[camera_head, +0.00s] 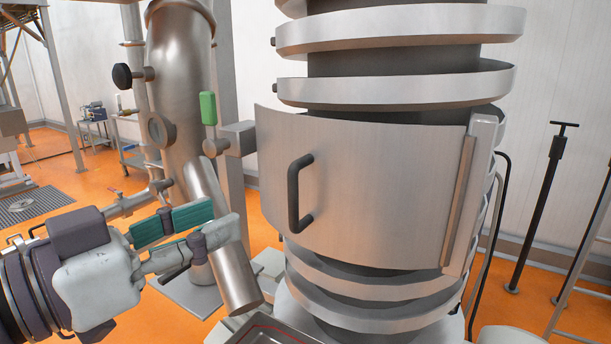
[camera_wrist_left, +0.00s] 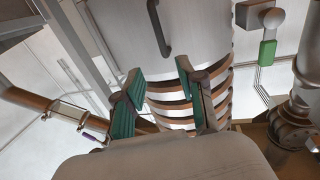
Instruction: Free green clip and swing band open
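The green clip (camera_head: 208,108) stands upright at the left edge of the curved metal band (camera_head: 385,190), above a small grey bracket. It also shows at the upper right of the left wrist view (camera_wrist_left: 267,52). The band wraps the front of the ringed column and lies against it; its black handle (camera_head: 293,195) is on the left part. My left gripper (camera_head: 224,218) is open and empty, below the clip and left of the handle. In the left wrist view its two green-padded fingers (camera_wrist_left: 159,72) are apart with nothing between them. My right gripper is not in view.
A slanted steel pipe (camera_head: 180,100) stands left of the column, behind my left gripper. A metal tray (camera_head: 275,334) is at the bottom edge. A black post (camera_head: 537,205) stands at the right. Open orange floor lies at the left.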

